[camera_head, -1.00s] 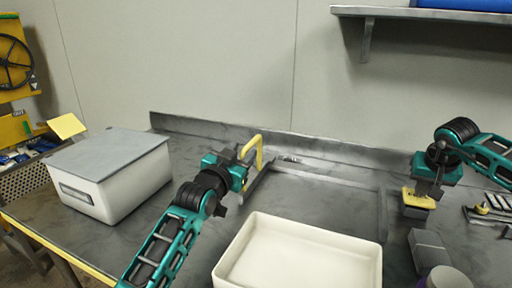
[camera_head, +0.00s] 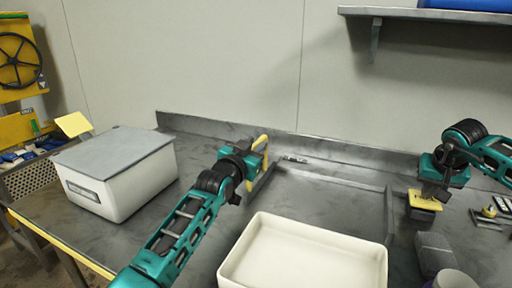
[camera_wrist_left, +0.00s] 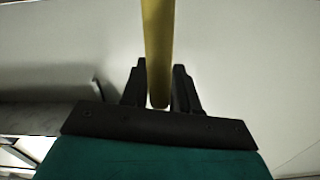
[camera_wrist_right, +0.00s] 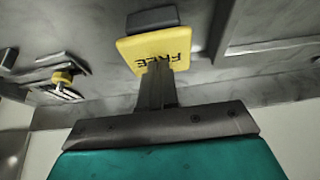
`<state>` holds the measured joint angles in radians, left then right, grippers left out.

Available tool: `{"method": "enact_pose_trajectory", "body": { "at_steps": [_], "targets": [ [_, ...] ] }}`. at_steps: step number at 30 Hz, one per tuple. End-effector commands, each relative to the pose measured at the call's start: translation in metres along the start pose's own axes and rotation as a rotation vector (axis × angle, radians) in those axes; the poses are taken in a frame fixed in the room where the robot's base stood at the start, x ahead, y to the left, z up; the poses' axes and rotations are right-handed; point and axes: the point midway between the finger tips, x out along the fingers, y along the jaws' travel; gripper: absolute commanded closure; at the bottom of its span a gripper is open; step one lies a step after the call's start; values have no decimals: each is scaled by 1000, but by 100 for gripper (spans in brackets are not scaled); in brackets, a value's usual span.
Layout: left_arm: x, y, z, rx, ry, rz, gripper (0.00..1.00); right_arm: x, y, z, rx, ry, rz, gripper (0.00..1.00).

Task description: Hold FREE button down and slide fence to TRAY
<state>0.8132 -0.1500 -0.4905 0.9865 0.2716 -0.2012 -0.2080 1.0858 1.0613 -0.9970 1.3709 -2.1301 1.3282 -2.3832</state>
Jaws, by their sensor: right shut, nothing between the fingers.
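The yellow fence handle (camera_head: 262,146) rises from a grey bar (camera_head: 261,184) at the back of the worktop. My left gripper (camera_head: 246,172) is at it. In the left wrist view, the fingers (camera_wrist_left: 160,88) lie close on both sides of the yellow handle bar (camera_wrist_left: 158,45). The yellow FREE button (camera_head: 425,200) sits on a dark block at the right; its lettering shows in the right wrist view (camera_wrist_right: 160,50). My right gripper (camera_head: 436,191) is shut and empty, its tips at the button's edge. I cannot tell whether the button is pressed. No TRAY mark is readable.
A cream tray (camera_head: 236,272) stands at the front centre, near a grey rail frame (camera_head: 388,205). A white box with a grey lid (camera_head: 112,150) stands at the left. A grey block (camera_head: 433,248), a cup (camera_head: 452,281) and small metal parts (camera_head: 490,212) are at the right.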

Motion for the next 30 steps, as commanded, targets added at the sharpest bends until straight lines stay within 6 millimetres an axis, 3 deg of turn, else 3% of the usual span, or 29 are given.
{"method": "enact_pose_trajectory", "body": {
  "at_steps": [9,21,30],
  "targets": [
    [0,0,0,0,0,-1,100,2,1,2,-1,-5,4,100],
    [0,1,0,-1,1,-1,100,2,1,2,-1,-5,4,100],
    [0,39,-8,-3,2,2,100,2,1,2,-1,-4,3,100]
  ]
}}
